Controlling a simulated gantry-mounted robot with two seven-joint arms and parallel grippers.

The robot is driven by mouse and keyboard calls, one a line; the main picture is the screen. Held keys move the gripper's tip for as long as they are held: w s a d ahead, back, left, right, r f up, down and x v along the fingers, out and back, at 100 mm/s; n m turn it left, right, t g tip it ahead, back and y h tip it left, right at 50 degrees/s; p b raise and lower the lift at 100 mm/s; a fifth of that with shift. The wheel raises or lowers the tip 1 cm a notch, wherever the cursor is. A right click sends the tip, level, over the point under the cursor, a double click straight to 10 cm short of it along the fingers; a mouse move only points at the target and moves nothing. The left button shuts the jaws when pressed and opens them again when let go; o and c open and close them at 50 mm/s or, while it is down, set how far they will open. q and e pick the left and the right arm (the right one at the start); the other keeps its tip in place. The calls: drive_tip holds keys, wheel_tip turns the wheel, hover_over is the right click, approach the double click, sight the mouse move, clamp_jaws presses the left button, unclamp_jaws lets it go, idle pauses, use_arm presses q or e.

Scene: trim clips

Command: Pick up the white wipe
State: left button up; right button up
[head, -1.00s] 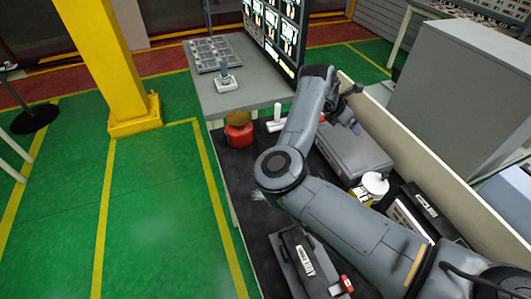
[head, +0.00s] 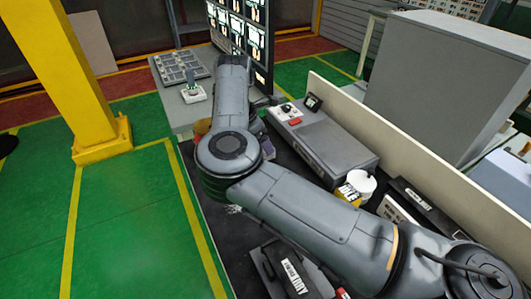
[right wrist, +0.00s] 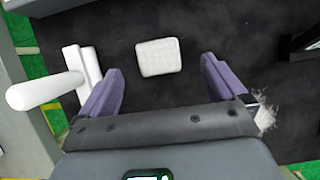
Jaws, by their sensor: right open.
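The white wipe (right wrist: 158,57) is a small rounded, textured square lying flat on the black surface in the right wrist view. My right gripper (right wrist: 158,72) is open, with its two purple fingers apart. The wipe shows between and slightly beyond the fingertips, with dark surface visible on both sides of it. Nothing is held in the fingers. In the head view, my right arm covers the area of the wipe, and the wipe cannot be seen there. My left gripper is not in view.
A white handled object (right wrist: 48,88) stands close beside the left finger. A pale crumbly patch (right wrist: 266,114) lies by the right finger. In the head view, a grey case (head: 325,140), a white-lidded container (head: 360,183) and a cream side wall (head: 400,145) are at the right.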

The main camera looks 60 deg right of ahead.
drive_tip(key=shift+b+x, duration=0.9)
drive_tip(key=shift+x, duration=1.8)
drive_tip(key=shift+w+d, duration=0.1)
drive_tip(key=shift+d, duration=0.05)
drive_tip(key=shift+c, duration=0.7)
drive_tip(key=c, duration=0.9)
drive_tip(key=shift+r, duration=0.1)
drive_tip(key=shift+r, duration=0.1)
drive_tip(key=shift+r, duration=0.35)
wheel_tip(320, 180, up, 9)
drive_tip(key=p, duration=0.3)
